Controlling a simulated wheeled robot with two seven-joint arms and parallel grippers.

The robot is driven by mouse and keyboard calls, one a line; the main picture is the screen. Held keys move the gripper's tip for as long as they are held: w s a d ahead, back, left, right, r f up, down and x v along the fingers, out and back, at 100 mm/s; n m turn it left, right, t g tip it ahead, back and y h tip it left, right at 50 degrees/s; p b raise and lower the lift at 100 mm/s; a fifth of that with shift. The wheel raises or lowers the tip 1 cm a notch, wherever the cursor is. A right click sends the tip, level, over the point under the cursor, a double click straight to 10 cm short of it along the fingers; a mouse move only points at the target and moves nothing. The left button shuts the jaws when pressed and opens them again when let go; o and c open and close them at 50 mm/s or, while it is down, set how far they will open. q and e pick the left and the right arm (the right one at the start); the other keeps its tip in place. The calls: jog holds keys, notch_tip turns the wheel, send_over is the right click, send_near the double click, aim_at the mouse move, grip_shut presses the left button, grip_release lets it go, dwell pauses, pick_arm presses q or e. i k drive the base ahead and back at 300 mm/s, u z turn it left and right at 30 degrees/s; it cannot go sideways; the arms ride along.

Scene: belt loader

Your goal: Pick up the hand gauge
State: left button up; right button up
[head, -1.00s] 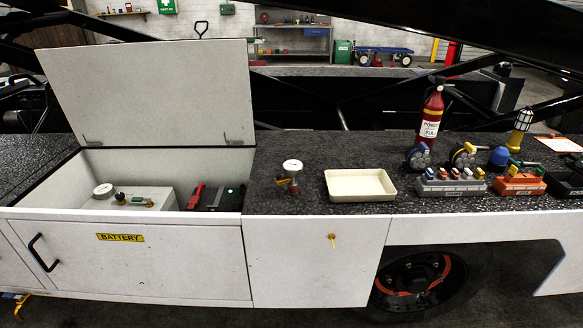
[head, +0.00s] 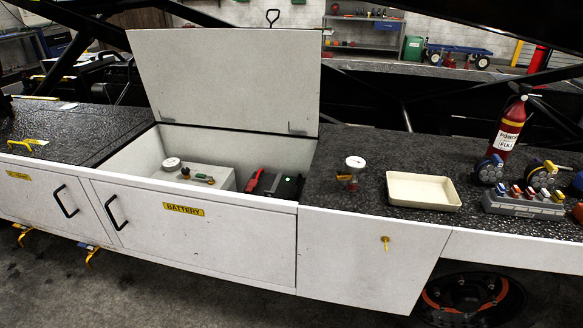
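A hand gauge (head: 354,172) with a round white dial and a brass and red lower part stands on the dark speckled deck, just left of the cream tray (head: 424,204). A second white dial gauge (head: 171,164) sits at the left end of the grey box (head: 205,172) inside the open battery compartment (head: 142,160). Neither of my grippers shows in the head view.
The raised lid (head: 225,80) stands behind the battery compartment. A fire extinguisher (head: 511,125), blue-and-grey reels and a grey rack (head: 525,206) of coloured parts stand to the right. Deck around the hand gauge is mostly clear.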

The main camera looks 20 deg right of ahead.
aim_at(355, 165)
jog(key=u, duration=0.2)
jog(key=i, duration=1.7)
jog(key=z, duration=0.75)
